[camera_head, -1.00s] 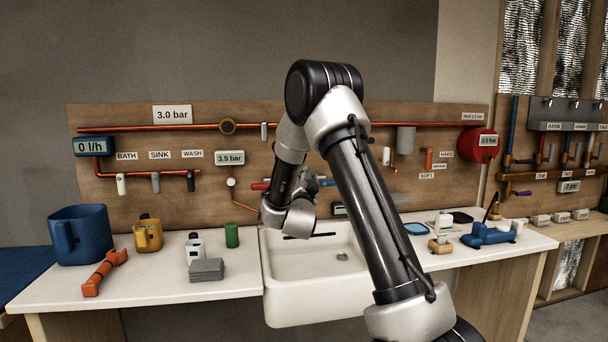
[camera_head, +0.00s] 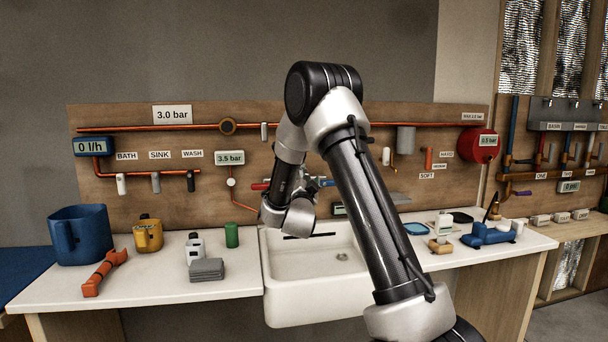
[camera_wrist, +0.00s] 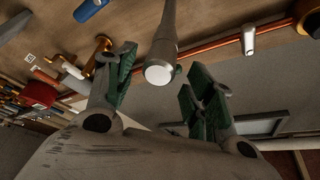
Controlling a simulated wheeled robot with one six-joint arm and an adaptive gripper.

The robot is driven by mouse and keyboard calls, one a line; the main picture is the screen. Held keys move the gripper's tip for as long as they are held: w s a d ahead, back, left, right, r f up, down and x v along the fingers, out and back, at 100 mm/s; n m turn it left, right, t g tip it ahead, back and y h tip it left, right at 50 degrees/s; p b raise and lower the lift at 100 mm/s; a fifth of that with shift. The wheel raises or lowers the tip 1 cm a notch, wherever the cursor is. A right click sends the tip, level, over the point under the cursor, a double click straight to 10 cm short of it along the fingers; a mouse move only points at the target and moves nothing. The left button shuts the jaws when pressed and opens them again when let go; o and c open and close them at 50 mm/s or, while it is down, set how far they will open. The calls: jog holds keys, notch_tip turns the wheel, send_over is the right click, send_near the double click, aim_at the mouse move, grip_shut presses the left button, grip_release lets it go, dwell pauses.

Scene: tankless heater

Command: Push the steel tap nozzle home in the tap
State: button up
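In the wrist view a grey steel cylinder (camera_wrist: 164,45) runs down from the top edge and ends in a pale round face. It looks like the tap's spout with the nozzle (camera_wrist: 159,72) at its end; I cannot make out a seam between them. My gripper (camera_wrist: 158,82) is open, with a green-padded finger on each side of the cylinder's end and visible gaps beside it. In the head view my wrist is above the sink (camera_head: 310,272), and my arm hides the fingers and most of the tap. The tap's red handle (camera_head: 260,186) and blue handle (camera_head: 327,182) show.
The wooden board (camera_head: 115,205) with copper pipes stands close behind my wrist. On the left counter are a blue jug (camera_head: 82,240), an orange wrench (camera_head: 104,272), bottles and grey blocks (camera_head: 207,269). A blue tool (camera_head: 490,235) lies on the right counter.

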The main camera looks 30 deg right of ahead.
jog(key=v, duration=1.2)
notch_tip(320, 180, down, 10)
jog(key=w+a+n+g+y, duration=0.2)
jog(key=n+g+y, duration=0.1)
jog(key=n+y, duration=0.15)
jog(key=s+a+f+n+g+y, duration=0.6)
jog(key=s+a+f+g+y, duration=0.1)
jog(key=s+a+f, duration=0.1)
jog(key=s+d+r+n+g, duration=0.1)
jog(key=s+d+r+n, duration=0.1)
jog(key=s+r, duration=0.8)
jog(key=s+d+r+n+g, duration=0.2)
jog(key=s+r, duration=0.7)
jog(key=s, duration=1)
jog(key=shift+s+d+r+n+g, duration=0.35)
jog(key=shift+d+n, duration=0.2)
jog(key=shift+n, duration=0.2)
